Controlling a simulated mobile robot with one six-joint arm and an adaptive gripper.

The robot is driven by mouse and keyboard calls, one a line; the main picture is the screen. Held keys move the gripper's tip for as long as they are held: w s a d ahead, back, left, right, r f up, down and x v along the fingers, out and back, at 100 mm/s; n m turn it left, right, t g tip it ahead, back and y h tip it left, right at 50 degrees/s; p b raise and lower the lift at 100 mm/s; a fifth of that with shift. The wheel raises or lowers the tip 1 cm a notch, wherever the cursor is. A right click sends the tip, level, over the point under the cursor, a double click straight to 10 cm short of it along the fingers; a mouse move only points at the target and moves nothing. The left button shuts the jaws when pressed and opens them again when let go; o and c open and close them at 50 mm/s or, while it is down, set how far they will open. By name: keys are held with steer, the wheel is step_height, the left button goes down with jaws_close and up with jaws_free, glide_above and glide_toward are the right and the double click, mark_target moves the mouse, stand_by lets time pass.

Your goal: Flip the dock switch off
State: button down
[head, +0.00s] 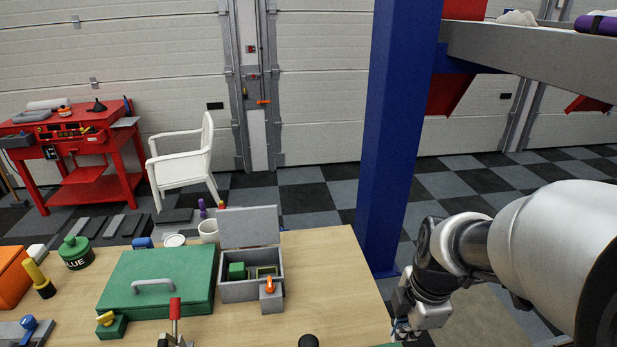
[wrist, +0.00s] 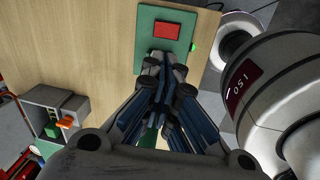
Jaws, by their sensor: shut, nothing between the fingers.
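A green plate (wrist: 150,48) with a red rectangular switch face (wrist: 168,31) lies on the wooden table in the wrist view; it looks like the dock switch. A small green light (wrist: 194,47) glows at its right edge. My gripper (wrist: 163,62) is shut and empty, and its fingertips overlap the plate's near part, just short of the red face. I cannot tell whether they touch it. In the head view my gripper (head: 402,331) is at the table's right edge, low in the picture, its tips partly cut off. The switch face does not show there.
On the table (head: 335,265) stand a green case (head: 160,275) with a grey handle, an open grey box (head: 238,291) with an orange latch (head: 269,285), and a red-handled clamp (head: 175,310). A blue post (head: 388,140) rises behind the table's right edge, near my arm.

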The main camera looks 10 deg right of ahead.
steer(key=shift+w+f+n, duration=0.3)
steer(key=shift+f+n, duration=0.1)
steer(key=shift+n, duration=0.2)
steer(key=shift+d, duration=0.1)
steer(key=f+b, duration=0.1)
steer(key=f, duration=0.3)
steer(key=w+f+b, duration=0.1)
steer(key=f+b, duration=0.1)
steer(key=f, duration=0.3)
steer(key=f+b, duration=0.2)
steer(key=f, duration=0.3)
steer(key=shift+w, duration=0.3)
